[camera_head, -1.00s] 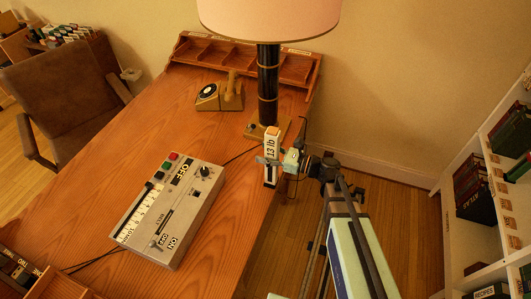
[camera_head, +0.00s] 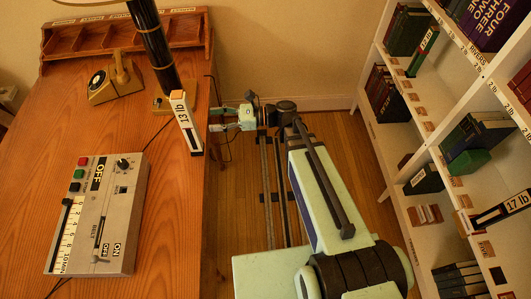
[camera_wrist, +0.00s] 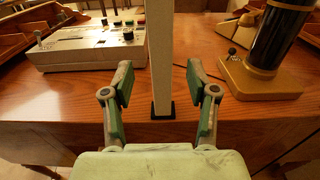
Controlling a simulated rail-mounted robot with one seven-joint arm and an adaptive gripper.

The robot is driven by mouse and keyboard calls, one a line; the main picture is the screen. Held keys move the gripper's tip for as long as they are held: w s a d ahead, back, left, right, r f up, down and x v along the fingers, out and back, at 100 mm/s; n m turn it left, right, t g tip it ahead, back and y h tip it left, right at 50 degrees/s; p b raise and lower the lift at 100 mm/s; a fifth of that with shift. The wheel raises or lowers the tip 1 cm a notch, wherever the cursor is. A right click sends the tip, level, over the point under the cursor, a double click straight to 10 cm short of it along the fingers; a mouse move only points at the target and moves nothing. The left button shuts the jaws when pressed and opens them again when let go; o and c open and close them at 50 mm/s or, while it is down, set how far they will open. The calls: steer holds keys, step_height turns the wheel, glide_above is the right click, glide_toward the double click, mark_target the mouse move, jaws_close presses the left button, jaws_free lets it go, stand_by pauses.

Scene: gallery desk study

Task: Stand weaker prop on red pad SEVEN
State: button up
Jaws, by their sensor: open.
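A prop marked 13 lb (camera_head: 187,128), a pale upright bar with an orange top and dark foot, stands on the desk near its right edge. My gripper (camera_head: 213,120) is just right of it, level with its upper part. In the wrist view, the bar (camera_wrist: 161,60) rises centrally beyond my open gripper (camera_wrist: 160,88), with a gap on each side. Another bar marked 17 lb (camera_head: 502,208) is at the white shelves on the right. I cannot make out a red pad marked SEVEN.
The wooden desk (camera_head: 165,215) holds a grey control box (camera_head: 105,215), a telephone (camera_head: 115,82) and a lamp with a black post (camera_head: 153,45). The white shelving (camera_head: 400,150) holds books and small labelled blocks.

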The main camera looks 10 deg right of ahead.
steer(key=s+d+f+n+g+h, duration=0.1)
steer(key=s+d+f+n+h, duration=0.15)
steer(key=s+f, duration=0.45)
steer(key=s+d+f+n+g+h, duration=0.2)
steer(key=s+f+h, duration=0.1)
steer(key=f, duration=0.7)
steer(key=s+d+f+n+g+h, duration=0.1)
steer(key=s+d+f+n+h, duration=0.15)
steer(key=s+f, duration=0.45)
steer(key=s+d+f+n+g+h, duration=0.2)
steer(key=s+d+f+n+h, duration=0.3)
steer(key=s+d+f, duration=0.3)
step_height(320, 180, down, 4)
steer(key=shift+s+d+f+n+h, duration=0.15)
steer(key=shift+s+n+h, duration=0.25)
steer(key=shift+s, duration=0.55)
steer(key=o, duration=0.3)
steer(key=s+d+f+n+h, duration=0.1)
steer(key=s+d+n, duration=0.1)
steer(key=s+d+f+n+g+h, duration=0.1)
steer(key=s+d+n, duration=0.1)
steer(key=s+d, duration=0.1)
steer(key=s+d+f+n+g+h, duration=0.1)
steer(key=s+d+n+h, duration=0.1)
steer(key=s+d, duration=0.1)
steer(key=shift+s+d+f, duration=0.1)
steer(key=shift+s+f, duration=0.1)
steer(key=shift+f, duration=0.15)
